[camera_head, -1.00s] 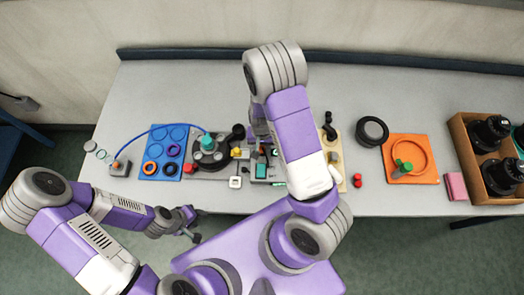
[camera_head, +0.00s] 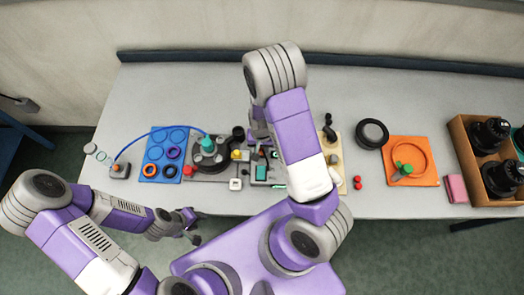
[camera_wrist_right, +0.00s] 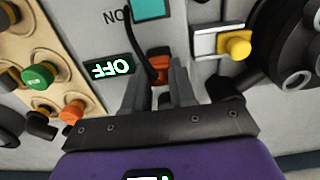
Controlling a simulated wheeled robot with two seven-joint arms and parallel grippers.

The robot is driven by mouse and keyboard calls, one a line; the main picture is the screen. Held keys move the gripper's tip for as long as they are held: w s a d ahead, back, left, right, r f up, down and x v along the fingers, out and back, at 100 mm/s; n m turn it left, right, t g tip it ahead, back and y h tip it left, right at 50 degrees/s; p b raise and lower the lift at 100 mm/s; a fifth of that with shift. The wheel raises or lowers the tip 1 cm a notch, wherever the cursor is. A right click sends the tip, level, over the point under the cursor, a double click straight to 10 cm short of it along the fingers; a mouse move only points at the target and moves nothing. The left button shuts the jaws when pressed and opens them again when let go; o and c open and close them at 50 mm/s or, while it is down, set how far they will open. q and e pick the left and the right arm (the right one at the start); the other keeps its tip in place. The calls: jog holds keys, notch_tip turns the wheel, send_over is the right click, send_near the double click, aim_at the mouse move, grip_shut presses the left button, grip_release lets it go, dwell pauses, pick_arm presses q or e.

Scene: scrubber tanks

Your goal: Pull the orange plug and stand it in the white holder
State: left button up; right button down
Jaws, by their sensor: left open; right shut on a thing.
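The orange plug (camera_wrist_right: 159,67) shows in the right wrist view at the panel, with a black cable running up from it. My right gripper (camera_wrist_right: 160,88) is shut on the plug, one finger on each side. In the head view my right gripper's fingertips and the plug are hidden or too small to make out. A small white square block (camera_head: 236,184), which looks like the white holder, sits near the table's front edge. My left gripper (camera_head: 193,228) is open and empty in front of the table edge, apart from everything on the table.
A lit OFF sign (camera_wrist_right: 108,68) and a yellow knob (camera_wrist_right: 238,47) flank the plug. A beige board with a green knob (camera_wrist_right: 38,76) lies left in the wrist view. The blue ring tray (camera_head: 155,153) and orange tray (camera_head: 428,160) stand on the table.

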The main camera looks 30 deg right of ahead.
aim_at(262, 149)
jog(key=shift+r+p, duration=1.95)
jog(key=shift+r, duration=0.45)
jog(key=s+a+p, duration=0.1)
jog(key=s+a, duration=0.1)
jog(key=a, duration=0.5)
jog(key=s+a+p, duration=0.1)
jog(key=s+a, duration=0.2)
jog(key=a, duration=0.4)
jog(key=shift+w+f+b, duration=0.1)
jog(key=shift+f+b, duration=2.7)
jog(key=shift+f, duration=0.55)
jog(key=shift+f, duration=0.15)
